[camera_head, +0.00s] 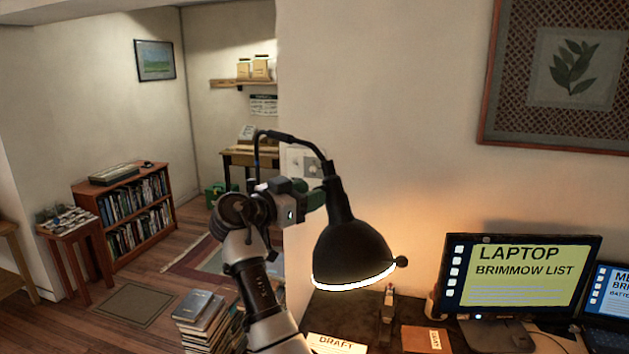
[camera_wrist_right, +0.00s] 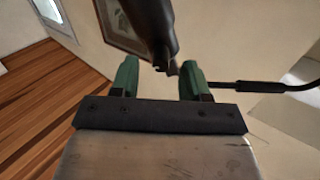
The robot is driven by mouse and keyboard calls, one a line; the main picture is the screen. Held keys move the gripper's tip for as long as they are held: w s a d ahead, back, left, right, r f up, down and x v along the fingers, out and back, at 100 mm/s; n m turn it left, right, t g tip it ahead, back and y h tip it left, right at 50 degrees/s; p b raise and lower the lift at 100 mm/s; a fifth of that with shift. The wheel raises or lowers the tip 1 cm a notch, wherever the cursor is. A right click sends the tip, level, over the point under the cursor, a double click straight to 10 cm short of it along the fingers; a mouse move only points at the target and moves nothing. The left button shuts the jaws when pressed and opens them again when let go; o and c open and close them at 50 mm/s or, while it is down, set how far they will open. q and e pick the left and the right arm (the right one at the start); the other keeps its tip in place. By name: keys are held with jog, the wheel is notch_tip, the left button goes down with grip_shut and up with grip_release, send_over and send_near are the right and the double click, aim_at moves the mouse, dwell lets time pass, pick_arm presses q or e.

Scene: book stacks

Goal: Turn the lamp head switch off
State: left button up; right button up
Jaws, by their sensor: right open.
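The lamp has a black dome-shaped head (camera_head: 352,245) hanging from a curved black arm (camera_head: 290,138). The rim under the shade glows, so the lamp is lit. A small dark knob (camera_head: 401,262) sticks out at the right side of the shade's rim. My right gripper (camera_head: 316,198) is at the left of the lamp's neck, above the shade. In the right wrist view its green fingers (camera_wrist_right: 159,66) stand apart, and a dark part of the lamp (camera_wrist_right: 150,25) reaches down between or just beyond them. I cannot tell whether they touch. My left gripper is out of view.
Below the lamp is a dark desk (camera_head: 375,310) with papers, a monitor (camera_head: 515,273) and a laptop (camera_head: 608,290). A stack of books (camera_head: 200,308) stands left of my arm. A bookcase (camera_head: 138,215) is farther back. The lamp's rod (camera_wrist_right: 270,87) runs right of my fingers.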

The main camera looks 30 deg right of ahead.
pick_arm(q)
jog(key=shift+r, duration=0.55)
pick_arm(e)
jog(key=shift+w+d, duration=0.15)
jog(key=shift+d, duration=0.8)
grip_shut()
